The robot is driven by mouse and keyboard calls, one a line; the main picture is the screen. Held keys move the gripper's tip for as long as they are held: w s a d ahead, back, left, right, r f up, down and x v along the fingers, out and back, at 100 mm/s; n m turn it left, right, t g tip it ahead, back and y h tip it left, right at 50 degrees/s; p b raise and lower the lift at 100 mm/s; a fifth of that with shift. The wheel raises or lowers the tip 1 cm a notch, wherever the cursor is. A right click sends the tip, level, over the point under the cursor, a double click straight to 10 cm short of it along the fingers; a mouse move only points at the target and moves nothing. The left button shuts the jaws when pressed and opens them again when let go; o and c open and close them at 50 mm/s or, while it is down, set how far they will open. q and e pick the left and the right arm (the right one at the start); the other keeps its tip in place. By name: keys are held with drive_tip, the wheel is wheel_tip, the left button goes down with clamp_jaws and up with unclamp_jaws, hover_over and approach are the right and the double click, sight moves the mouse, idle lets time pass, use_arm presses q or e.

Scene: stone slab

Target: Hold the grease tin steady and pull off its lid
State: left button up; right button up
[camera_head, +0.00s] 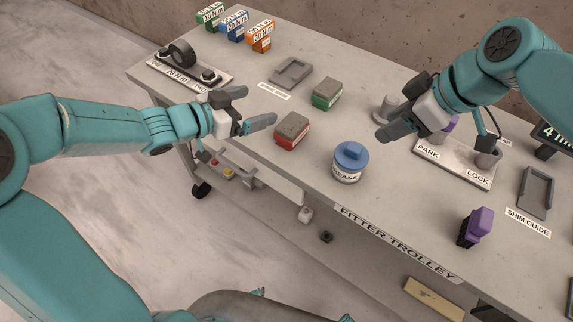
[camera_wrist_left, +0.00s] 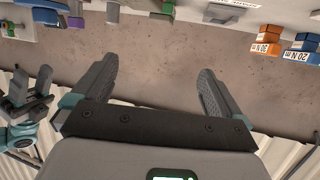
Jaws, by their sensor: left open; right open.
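The grease tin (camera_head: 348,172) is a white, labelled round tin standing upright near the front edge of the trolley top. Its blue lid (camera_head: 351,154) with a raised grip is on it. The tin is not clearly seen in the left wrist view.
A red-based block (camera_head: 291,131) stands left of the tin and a green-based block (camera_head: 327,94) behind it. A purple-topped piece (camera_head: 476,227) stands at right. The PARK/LOCK plate (camera_head: 455,164) lies beneath my right arm. Coloured torque boxes (camera_head: 234,27) stand at the far left.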

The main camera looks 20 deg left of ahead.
sight(350, 164)
use_arm(q)
drive_tip(key=s+d+f+m+g+h, duration=0.3)
drive_tip(key=s+d+f+m+g, duration=0.1)
drive_tip(key=s+d, duration=0.65)
drive_tip(key=x, duration=1.7)
drive_tip(key=shift+w+d, duration=0.2)
drive_tip(key=c, duration=1.5)
drive_tip(key=shift+o, duration=0.2)
use_arm(e)
drive_tip(key=shift+c, duration=0.6)
drive_tip(key=shift+g+h, duration=0.3)
drive_tip(key=shift+h, duration=0.3)
drive_tip(key=x, duration=1.1)
drive_tip(key=shift+w+a, duration=0.25)
drive_tip(key=shift+a, duration=0.15)
